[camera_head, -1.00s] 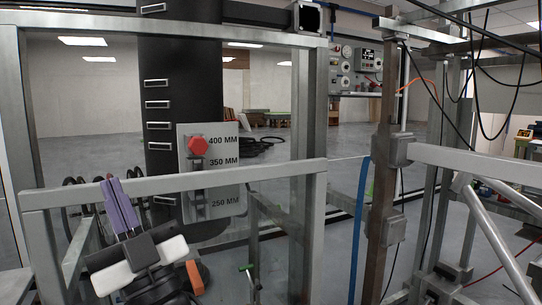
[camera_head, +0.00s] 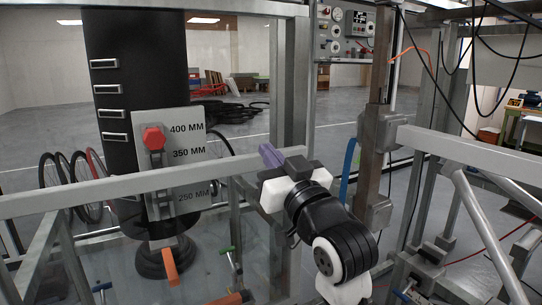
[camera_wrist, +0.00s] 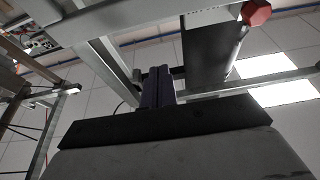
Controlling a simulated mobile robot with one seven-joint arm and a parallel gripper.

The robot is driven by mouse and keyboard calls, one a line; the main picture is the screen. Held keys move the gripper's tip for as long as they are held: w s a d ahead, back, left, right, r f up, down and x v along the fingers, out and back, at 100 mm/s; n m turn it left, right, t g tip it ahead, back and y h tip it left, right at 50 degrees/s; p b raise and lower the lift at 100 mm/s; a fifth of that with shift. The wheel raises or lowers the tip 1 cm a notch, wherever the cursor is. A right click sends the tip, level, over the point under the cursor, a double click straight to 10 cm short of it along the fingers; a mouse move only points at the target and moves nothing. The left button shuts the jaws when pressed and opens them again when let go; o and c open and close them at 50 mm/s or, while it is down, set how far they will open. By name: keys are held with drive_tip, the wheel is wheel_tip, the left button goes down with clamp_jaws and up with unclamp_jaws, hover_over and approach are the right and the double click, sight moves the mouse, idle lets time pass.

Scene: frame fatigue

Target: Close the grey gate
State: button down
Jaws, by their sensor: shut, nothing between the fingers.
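The grey gate (camera_head: 440,147) appears to be the metal frame at the right of the head view, with a top bar and diagonal braces. Its bar meets a grey block on a brown post (camera_head: 378,165), and it stands at an angle to the left-hand rail. Its far end is out of view. My gripper (camera_head: 270,155) has purple fingers, shut and empty, near the right end of the grey rail. The fingers (camera_wrist: 157,88) also show in the wrist view, pointing up toward the grey bars. I cannot tell whether they touch the rail.
A grey rail (camera_head: 110,188) crosses the left side. Behind it stands a dark column (camera_head: 135,70) with a height plate and red knob (camera_head: 154,138). A blue strip (camera_head: 349,165) hangs beside the brown post. Cables hang at upper right. Open floor lies behind the frame.

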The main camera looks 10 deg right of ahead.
drive_tip(key=p+x, duration=0.2)
drive_tip(key=x, duration=0.4)
hover_over(253, 247)
drive_tip(key=s, duration=0.2)
drive_tip(key=shift+d+f+p, duration=0.15)
drive_tip(key=shift+d+f, duration=0.1)
drive_tip(key=shift+f, duration=0.7)
drive_tip(key=shift+d+f+p, duration=0.15)
drive_tip(key=shift+d+f, duration=0.05)
drive_tip(key=shift+f, duration=0.75)
drive_tip(key=shift+f, duration=0.1)
wheel_tip(253, 247, down, 24)
drive_tip(key=b, duration=1.9)
drive_tip(key=shift+b, duration=0.35)
